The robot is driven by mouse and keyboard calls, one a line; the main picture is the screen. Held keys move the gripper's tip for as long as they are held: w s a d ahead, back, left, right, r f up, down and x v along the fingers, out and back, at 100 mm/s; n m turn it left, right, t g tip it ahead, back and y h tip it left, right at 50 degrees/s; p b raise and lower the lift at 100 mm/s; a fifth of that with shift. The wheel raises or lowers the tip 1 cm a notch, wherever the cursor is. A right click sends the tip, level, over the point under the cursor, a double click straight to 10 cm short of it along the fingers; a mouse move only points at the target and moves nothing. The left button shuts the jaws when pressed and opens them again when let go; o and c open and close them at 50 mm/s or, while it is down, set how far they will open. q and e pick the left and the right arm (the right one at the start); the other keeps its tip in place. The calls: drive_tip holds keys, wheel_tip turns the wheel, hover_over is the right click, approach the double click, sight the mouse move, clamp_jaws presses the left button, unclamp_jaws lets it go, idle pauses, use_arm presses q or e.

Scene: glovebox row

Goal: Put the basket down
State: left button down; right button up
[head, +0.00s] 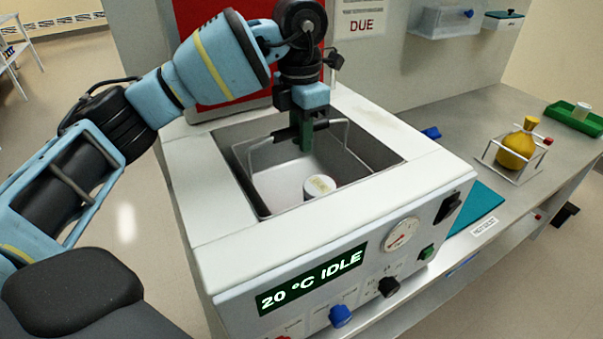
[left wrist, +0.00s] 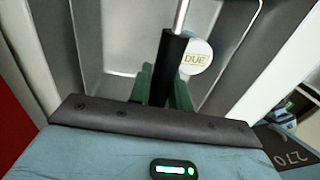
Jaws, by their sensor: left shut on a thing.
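The basket shows mainly as its wire handle with a black grip (head: 320,126), over the open well of the white bath (head: 190,190). My left gripper (head: 303,140) points down from above with its green fingers shut on that grip. In the left wrist view the black grip (left wrist: 168,62) runs between the green fingers. A round container with a pale labelled lid (head: 319,186) sits low in the well, below the handle; its lid reads DUE in the wrist view (left wrist: 196,57). Whether the basket touches the well floor I cannot tell. My right gripper is out of view.
The bath front has a display (head: 312,278) reading 20 °C IDLE, a gauge (head: 401,233) and knobs. To the right on the bench stand a yellow flask (head: 516,150) in a wire rack, a teal mat (head: 478,208) and a green tray (head: 570,117). A red panel is behind.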

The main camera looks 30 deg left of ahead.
use_arm(q)
drive_tip(key=shift+f, duration=3)
drive_tip(key=c, duration=1.3)
unclamp_jaws()
wheel_tip(320, 180, up, 12)
drive_tip(key=shift+w+a+r+p, duration=0.1)
drive_tip(key=shift+a+p, duration=0.05)
drive_tip(key=shift+p, duration=0.15)
